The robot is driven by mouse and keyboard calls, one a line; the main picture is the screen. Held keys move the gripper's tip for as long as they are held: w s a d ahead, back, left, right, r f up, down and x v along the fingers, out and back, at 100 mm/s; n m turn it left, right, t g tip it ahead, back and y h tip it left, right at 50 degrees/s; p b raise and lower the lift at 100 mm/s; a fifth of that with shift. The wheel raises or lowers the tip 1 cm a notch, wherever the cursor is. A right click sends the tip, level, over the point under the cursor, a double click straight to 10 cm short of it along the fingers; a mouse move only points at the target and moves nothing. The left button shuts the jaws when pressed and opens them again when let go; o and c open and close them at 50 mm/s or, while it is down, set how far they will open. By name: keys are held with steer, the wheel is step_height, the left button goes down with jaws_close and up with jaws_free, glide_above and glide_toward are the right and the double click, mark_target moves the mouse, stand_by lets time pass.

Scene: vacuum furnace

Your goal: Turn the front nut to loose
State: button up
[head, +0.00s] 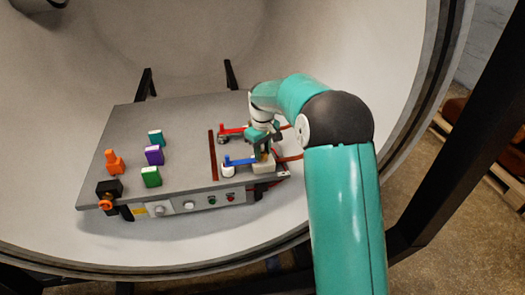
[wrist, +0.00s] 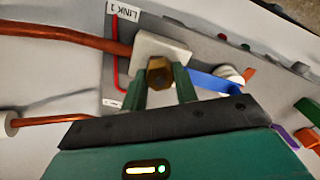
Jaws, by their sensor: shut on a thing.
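In the wrist view, a brass hex nut (wrist: 158,69) sits at the front of a pale block (wrist: 150,43), with a copper pipe (wrist: 65,34) running to the block's left side. The two green fingers of my gripper (wrist: 161,82) stand on either side of the nut and are shut on it. In the head view, my gripper (head: 266,148) is over the right part of the grey table, at the pale block (head: 264,167). The nut is hidden there by my arm. The nut's turn position cannot be read.
A blue lever (head: 240,161) and a red lever (head: 232,131) lie close to my gripper. Orange (head: 115,163), purple (head: 154,155), green (head: 151,177) and teal (head: 156,138) pieces stand on the left of the grey table (head: 185,125). The curved chamber wall surrounds the table.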

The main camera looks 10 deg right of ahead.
mark_target(263, 152)
steer(key=o, duration=1)
steer(key=shift+r, duration=0.1)
step_height(263, 152, up, 14)
steer(key=shift+f, duration=0.15)
